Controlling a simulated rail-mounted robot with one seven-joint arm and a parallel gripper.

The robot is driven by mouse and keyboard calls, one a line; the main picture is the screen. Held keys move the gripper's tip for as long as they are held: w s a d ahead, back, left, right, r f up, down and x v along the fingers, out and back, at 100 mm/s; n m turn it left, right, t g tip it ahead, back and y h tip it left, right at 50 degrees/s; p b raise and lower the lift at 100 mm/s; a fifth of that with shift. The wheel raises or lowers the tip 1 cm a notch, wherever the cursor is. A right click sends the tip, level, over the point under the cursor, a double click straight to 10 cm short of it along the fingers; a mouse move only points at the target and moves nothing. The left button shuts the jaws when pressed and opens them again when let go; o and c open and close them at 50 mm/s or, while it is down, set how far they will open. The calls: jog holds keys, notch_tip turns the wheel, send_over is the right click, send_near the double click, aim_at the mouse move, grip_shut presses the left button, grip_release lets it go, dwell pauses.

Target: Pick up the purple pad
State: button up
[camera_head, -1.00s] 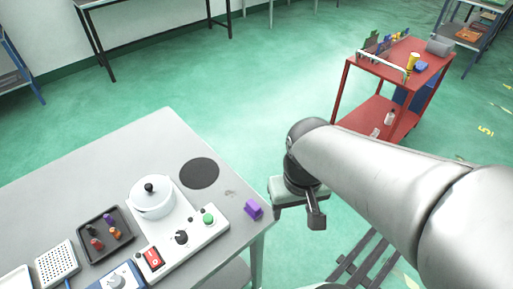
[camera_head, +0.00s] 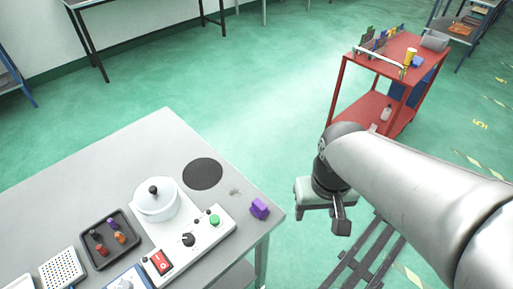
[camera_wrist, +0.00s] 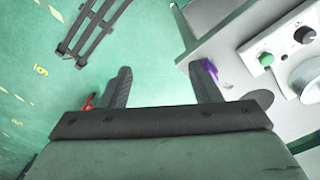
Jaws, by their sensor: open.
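The purple pad (camera_head: 260,208) is a small block lying near the right edge of the grey table, beside the white control unit. In the wrist view the purple pad (camera_wrist: 209,70) shows next to the right finger, which covers part of it. My gripper (camera_head: 325,212) is to the right of the table edge, apart from the pad. In the wrist view my gripper (camera_wrist: 160,88) has its two fingers spread wide with nothing between them but the floor.
The grey table (camera_head: 110,170) holds a white unit (camera_head: 200,240) with a green button and red switch, a lidded white pot (camera_head: 155,200), a dark tray (camera_head: 98,256) of small pegs and a perforated white rack (camera_head: 62,270). A red cart (camera_head: 355,105) stands behind on the green floor.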

jog(key=shift+o, duration=1.2)
jog(key=m+b, duration=0.8)
jog(key=m, duration=0.2)
send_over(260, 203)
jog(key=shift+g, duration=0.4)
jog(key=f, duration=1.1)
jog(key=shift+s+a+f, duration=0.2)
jog(key=shift+s, duration=0.2)
jog(key=shift+w+d+f, duration=0.1)
jog(key=shift+w+f, duration=0.1)
jog(key=shift+f, duration=1.25)
jog(key=shift+w+d+f, duration=0.1)
jog(key=shift+w+f, duration=0.05)
jog(key=shift+f, duration=1.25)
jog(key=c, duration=1.1)
jog(key=shift+c, duration=0.2)
jog(key=shift+r, duration=0.1)
